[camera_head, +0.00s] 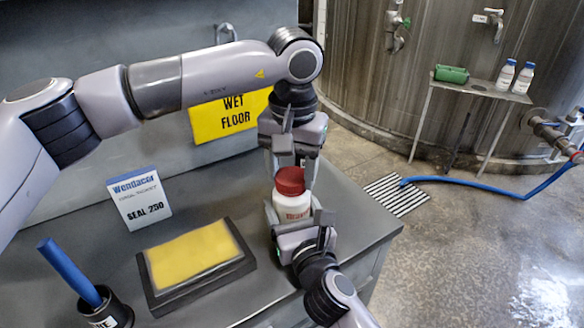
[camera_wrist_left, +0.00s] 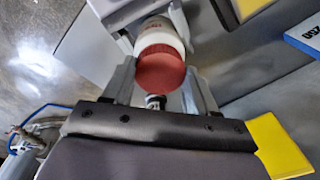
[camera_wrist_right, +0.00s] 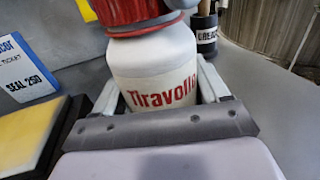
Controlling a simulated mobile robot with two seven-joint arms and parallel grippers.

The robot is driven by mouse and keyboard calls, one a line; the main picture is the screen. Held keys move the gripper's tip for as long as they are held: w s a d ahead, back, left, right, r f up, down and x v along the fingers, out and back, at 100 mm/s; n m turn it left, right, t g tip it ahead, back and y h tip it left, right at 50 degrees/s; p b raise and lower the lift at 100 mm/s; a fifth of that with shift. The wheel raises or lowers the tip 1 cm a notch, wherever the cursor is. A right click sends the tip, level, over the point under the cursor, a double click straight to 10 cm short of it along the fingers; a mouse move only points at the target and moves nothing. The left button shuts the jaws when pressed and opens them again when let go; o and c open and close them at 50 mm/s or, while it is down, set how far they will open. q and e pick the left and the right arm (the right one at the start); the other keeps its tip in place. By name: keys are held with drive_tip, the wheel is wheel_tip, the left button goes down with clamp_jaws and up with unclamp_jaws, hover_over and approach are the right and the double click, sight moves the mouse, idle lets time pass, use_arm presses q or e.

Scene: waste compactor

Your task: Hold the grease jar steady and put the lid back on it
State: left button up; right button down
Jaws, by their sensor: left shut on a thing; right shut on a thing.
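The grease jar (camera_head: 293,207) is a white jar with red lettering, upright above the bench near its right edge. My right gripper (camera_wrist_right: 155,105) is shut on its body, one finger on each side; the lettering shows in the right wrist view (camera_wrist_right: 155,75). The red lid (camera_head: 289,181) is at the jar's mouth and lines up with it. My left gripper (camera_head: 292,168) comes down from above, shut on the lid, which faces the left wrist camera (camera_wrist_left: 160,70). The lid looks level and touching the jar top; I cannot tell whether it is threaded.
A yellow pad in a dark tray (camera_head: 243,268) lies left of the jar. A Seal 250 card (camera_head: 139,199) and a black cup (camera_head: 108,312) with a blue handle stand further left. A yellow wet-floor sign (camera_head: 229,116) is behind. Open floor lies right of the bench.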

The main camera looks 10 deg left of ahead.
use_arm(q)
drive_tip(key=m, duration=0.7)
drive_tip(key=shift+m, duration=0.3)
drive_tip(key=o, duration=1.4)
drive_tip(key=shift+r, duration=0.1)
wheel_tip(320, 180, up, 12)
drive_tip(key=shift+s, duration=0.35)
use_arm(e)
unclamp_jaws()
use_arm(q)
drive_tip(key=shift+r+p, duration=0.4)
drive_tip(key=shift+p, duration=0.1)
use_arm(e)
drive_tip(key=shift+v, duration=3.6)
